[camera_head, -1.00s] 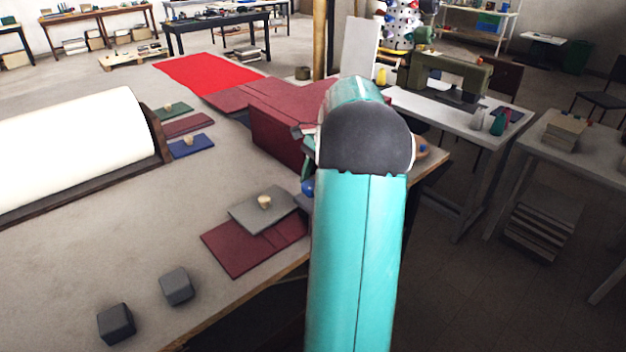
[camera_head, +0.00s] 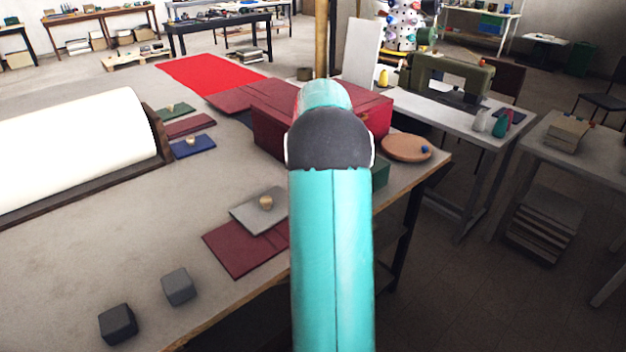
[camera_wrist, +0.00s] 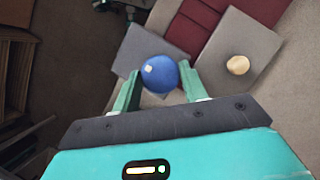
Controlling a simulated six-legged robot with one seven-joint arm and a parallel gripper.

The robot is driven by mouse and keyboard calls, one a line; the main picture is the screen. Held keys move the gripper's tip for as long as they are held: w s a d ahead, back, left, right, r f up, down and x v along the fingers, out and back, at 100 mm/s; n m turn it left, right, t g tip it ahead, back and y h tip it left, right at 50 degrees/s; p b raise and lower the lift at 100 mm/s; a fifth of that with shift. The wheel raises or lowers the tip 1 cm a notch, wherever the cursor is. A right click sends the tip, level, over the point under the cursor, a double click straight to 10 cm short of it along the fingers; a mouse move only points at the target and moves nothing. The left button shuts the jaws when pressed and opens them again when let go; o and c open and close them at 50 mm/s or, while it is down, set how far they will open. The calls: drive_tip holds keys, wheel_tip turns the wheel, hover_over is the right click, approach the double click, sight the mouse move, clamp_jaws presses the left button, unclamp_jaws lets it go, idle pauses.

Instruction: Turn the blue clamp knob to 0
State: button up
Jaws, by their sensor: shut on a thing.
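The blue clamp knob (camera_wrist: 163,77) is round, with a small pale mark on the left of its top in the wrist view. My gripper (camera_wrist: 160,71) has one green finger on each side of the knob and is shut on it. A grey plate (camera_wrist: 143,45) shows under and behind the knob. No scale or 0 mark can be read. In the head view my teal arm hides the knob and the gripper.
A grey cover with a wooden knob (camera_head: 266,202) lies on a dark red cover (camera_head: 233,258), left of my arm. Two dark grey blocks (camera_head: 118,324) stand near the front edge. A round wooden board (camera_head: 405,149) sits at the table's right corner.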

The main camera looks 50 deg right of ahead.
drive_tip(key=shift+a+n, duration=0.15)
drive_tip(key=shift+n, duration=0.35)
drive_tip(key=o, duration=1)
drive_tip(key=shift+c, duration=0.2)
drive_tip(key=shift+r, duration=0.1)
